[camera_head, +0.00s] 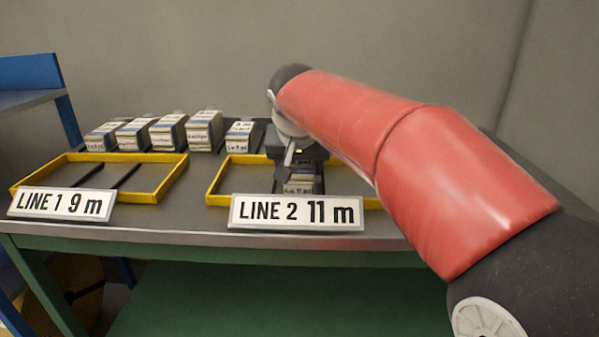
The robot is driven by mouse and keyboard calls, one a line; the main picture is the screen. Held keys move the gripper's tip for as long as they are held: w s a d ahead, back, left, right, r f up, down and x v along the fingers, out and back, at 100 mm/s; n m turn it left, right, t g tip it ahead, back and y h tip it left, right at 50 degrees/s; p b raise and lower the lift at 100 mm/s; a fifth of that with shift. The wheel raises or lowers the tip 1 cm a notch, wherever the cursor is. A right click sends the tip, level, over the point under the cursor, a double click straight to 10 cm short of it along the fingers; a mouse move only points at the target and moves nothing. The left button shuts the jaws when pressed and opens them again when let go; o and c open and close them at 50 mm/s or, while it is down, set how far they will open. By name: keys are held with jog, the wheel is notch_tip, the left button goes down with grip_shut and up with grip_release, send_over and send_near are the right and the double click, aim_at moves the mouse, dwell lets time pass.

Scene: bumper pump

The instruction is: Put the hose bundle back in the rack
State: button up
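My gripper (298,170) points down inside the yellow-edged frame (222,182) behind the "LINE 2 11 m" sign (296,213). A small pale labelled bundle (300,186) shows low between its dark fingers. I cannot tell whether the fingers press on it or stand around it. The sign hides its lower part. Similar pale labelled bundles stand in a row at the back of the table, such as one at the left (103,138) and one just left of my gripper (240,137). Which one is the task's hose bundle, and which part is the rack, is not clear.
Another yellow-edged frame (170,178), behind the "LINE 1 9 m" sign (61,204), holds two dark strips and no bundle. A blue shelf (28,72) stands at the left. My red arm covers the table's right side. The grey wall is close behind.

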jog(key=c, duration=1)
jog(key=shift+r, duration=0.1)
notch_tip(320, 180, up, 20)
jog(key=p, duration=0.3)
jog(key=shift+w+f, duration=0.1)
jog(key=shift+f, duration=0.1)
